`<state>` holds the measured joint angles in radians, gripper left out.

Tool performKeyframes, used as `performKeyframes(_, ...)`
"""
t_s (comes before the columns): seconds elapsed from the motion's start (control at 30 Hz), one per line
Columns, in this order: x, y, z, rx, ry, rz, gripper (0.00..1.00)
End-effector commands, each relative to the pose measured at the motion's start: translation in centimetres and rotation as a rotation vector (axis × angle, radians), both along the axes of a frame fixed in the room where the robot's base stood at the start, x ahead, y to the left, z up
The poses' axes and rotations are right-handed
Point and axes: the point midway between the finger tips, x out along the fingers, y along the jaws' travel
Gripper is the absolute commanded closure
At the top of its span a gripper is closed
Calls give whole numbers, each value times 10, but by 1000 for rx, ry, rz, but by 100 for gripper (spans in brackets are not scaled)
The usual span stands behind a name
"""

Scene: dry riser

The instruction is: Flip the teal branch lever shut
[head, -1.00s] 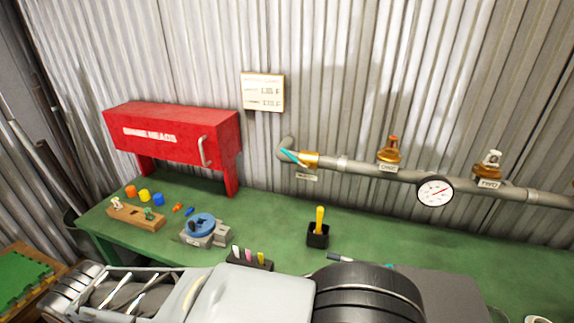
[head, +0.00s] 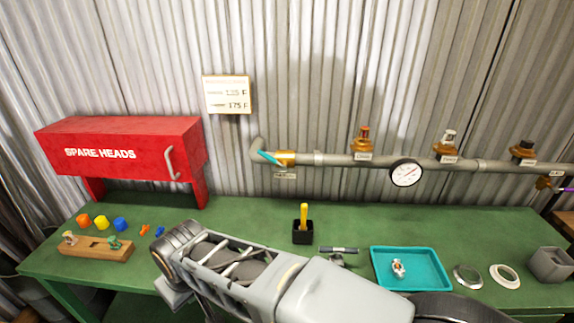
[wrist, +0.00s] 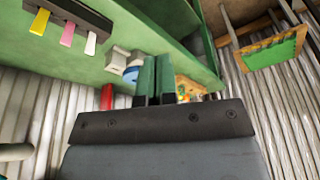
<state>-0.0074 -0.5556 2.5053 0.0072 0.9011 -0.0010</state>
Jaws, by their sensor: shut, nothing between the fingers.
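The teal branch lever (head: 268,158) is at the left end of the grey wall pipe, beside a brass valve body (head: 285,159). It slants down to the right toward the brass. A small label (head: 285,176) hangs below it; its text is too small to read. My gripper (wrist: 155,62) shows in the wrist view, its two dark green fingers together and empty. The lever does not show in the wrist view. My gripper's fingers cannot be made out in the head view, where my arm crosses the lower middle, in front of the bench and well below the lever.
A red spare heads cabinet (head: 120,148) stands left of the pipe. Along the pipe are several brass valves and a round gauge (head: 406,172).

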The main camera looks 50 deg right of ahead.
Motion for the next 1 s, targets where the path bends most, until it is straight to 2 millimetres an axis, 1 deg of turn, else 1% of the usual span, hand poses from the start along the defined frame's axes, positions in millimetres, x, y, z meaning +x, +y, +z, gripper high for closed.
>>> performKeyframes(0.33,0,0,0,-1,1,1,100)
performKeyframes(0.47,-2,-10,-9,-54,44,9,100)
performKeyframes(0.57,-7,-34,-24,-178,137,32,100)
performKeyframes(0.67,-14,-74,-40,-380,288,65,100)
performKeyframes(0.7,-17,-93,-44,-477,359,80,100)
performKeyframes(0.73,-18,-108,-46,-555,412,93,100)
performKeyframes(0.8,-19,-143,-44,-746,537,121,100)
performKeyframes(0.87,-16,-169,-39,-910,633,144,100)
performKeyframes(0.9,-11,-184,-34,-1019,688,162,100)
performKeyframes(0.97,-3,-203,-26,-1178,762,186,100)
performKeyframes(1.0,5,-214,-20,-1282,802,204,100)
